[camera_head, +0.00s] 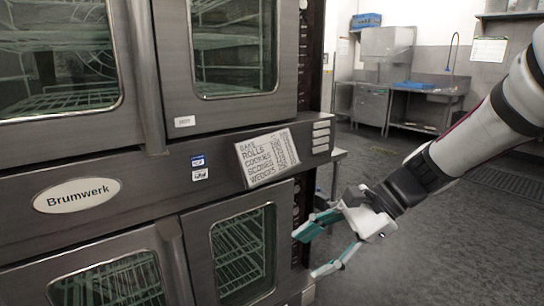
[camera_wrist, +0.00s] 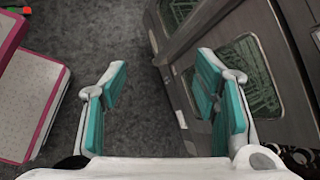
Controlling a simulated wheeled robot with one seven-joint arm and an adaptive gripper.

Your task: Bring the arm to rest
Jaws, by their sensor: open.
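My gripper (camera_head: 320,246) is open and empty. Its teal-padded fingers point left, close to the right edge of the double oven's lower door (camera_head: 238,251) in the head view. The oven also shows in the wrist view (camera_wrist: 202,30), to the right of the fingers. I cannot tell whether the right finger touches the oven. My arm reaches in from the right side of the head view.
The grey oven stack fills the left; its visible doors look shut. A sink counter (camera_head: 425,90) and a steel cabinet (camera_head: 371,104) stand at the back. Grey floor (camera_head: 440,240) is free at right. A pink-and-white shape (camera_wrist: 30,95) lies left in the wrist view.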

